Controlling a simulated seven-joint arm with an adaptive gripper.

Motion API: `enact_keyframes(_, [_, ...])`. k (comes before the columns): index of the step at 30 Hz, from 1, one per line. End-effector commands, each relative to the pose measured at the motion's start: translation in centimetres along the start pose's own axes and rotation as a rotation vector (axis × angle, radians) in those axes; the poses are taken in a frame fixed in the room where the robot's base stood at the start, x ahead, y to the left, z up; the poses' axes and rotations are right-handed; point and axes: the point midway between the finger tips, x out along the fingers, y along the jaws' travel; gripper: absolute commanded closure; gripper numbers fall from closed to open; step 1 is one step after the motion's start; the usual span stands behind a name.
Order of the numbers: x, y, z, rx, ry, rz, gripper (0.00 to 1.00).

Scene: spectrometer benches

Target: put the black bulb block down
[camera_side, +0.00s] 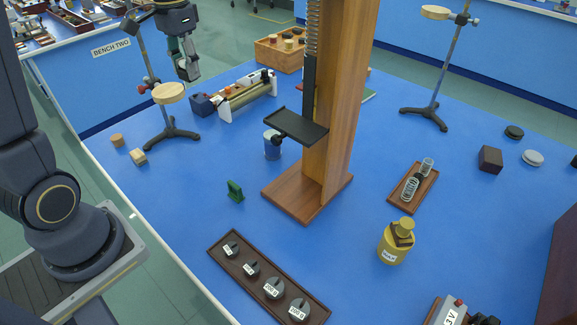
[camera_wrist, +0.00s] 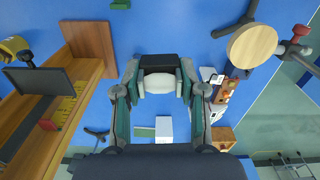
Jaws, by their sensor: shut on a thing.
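The black bulb block (camera_wrist: 159,61) shows in the wrist view, dark with a pale rounded bulb (camera_wrist: 160,83) on its near side. It sits between the fingertips of my gripper (camera_wrist: 160,78), which is shut on it. The block cannot be made out clearly there behind the fingers. The blue bench top (camera_side: 250,180) lies below, and the block appears held above it.
A rail with a blue block (camera_side: 202,104) stands right of the stand. A tall wooden column (camera_side: 345,100) with a black shelf (camera_side: 300,127) rises mid-bench. A wooden box (camera_side: 278,55) stands behind. A weight tray (camera_side: 232,264) lies in front. Blue surface is clear at left front.

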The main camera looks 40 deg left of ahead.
Motion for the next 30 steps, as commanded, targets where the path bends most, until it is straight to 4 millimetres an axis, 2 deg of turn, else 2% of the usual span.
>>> enact_keyframes(5, [0.0, 4.2, -1.2, 0.146, 0.0, -0.003, 0.91])
enact_keyframes(8, [0.0, 7.5, -1.8, 0.259, 0.0, -0.004, 0.91])
enact_keyframes(11, [0.1, 11.8, -2.1, 0.402, 0.0, -0.005, 0.91])
enact_keyframes(14, [0.1, 17.1, -1.7, 0.576, -0.001, -0.006, 0.91])
enact_keyframes(15, [0.1, 19.4, -1.3, 0.656, -0.001, -0.006, 0.91])
enact_keyframes(17, [0.1, 23.0, -0.4, 0.775, -0.001, -0.006, 0.91])
enact_keyframes(21, [0.1, 30.6, 2.9, 1.05, 0.001, -0.008, 0.91])
enact_keyframes(24, [0.1, 34.9, 5.7, 1.216, 0.001, -0.007, 0.91])
enact_keyframes(27, [0.1, 37.9, 8.4, 1.346, 0.001, -0.006, 0.91])
enact_keyframes(30, [0.1, 40.1, 10.7, 1.45, 0.002, -0.005, 0.91])
